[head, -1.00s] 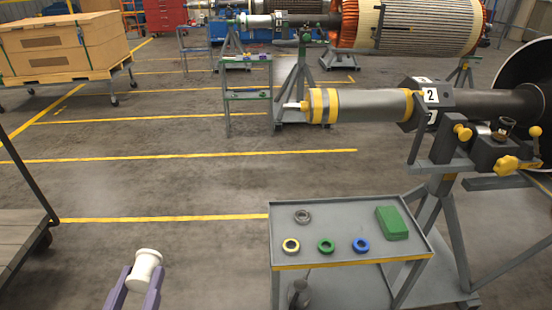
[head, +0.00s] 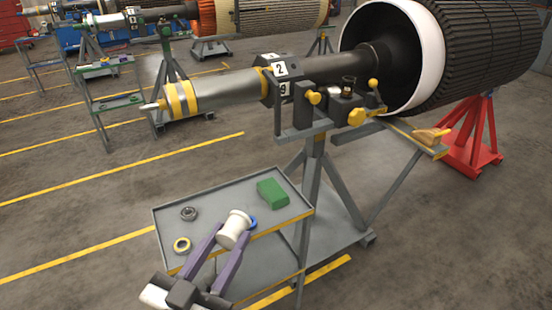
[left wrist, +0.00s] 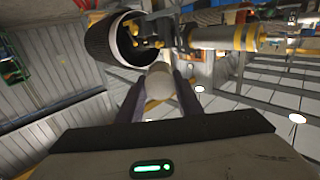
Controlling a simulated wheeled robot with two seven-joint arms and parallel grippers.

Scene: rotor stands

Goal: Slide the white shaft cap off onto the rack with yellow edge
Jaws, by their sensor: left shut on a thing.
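The white shaft cap (head: 236,224) is held between the purple fingers of my left gripper (head: 233,234). In the head view it overlaps the front part of the rack with yellow edge (head: 165,232); I cannot tell whether it touches the rack. In the left wrist view the cap (left wrist: 160,82) sits between the two fingertips. The shaft (head: 225,88) with yellow bands lies behind and above the rack, its bare end pointing left. My right gripper is not in view.
A grey stand (head: 311,180) rises beside the rack's right side. The rack's back middle is bare.

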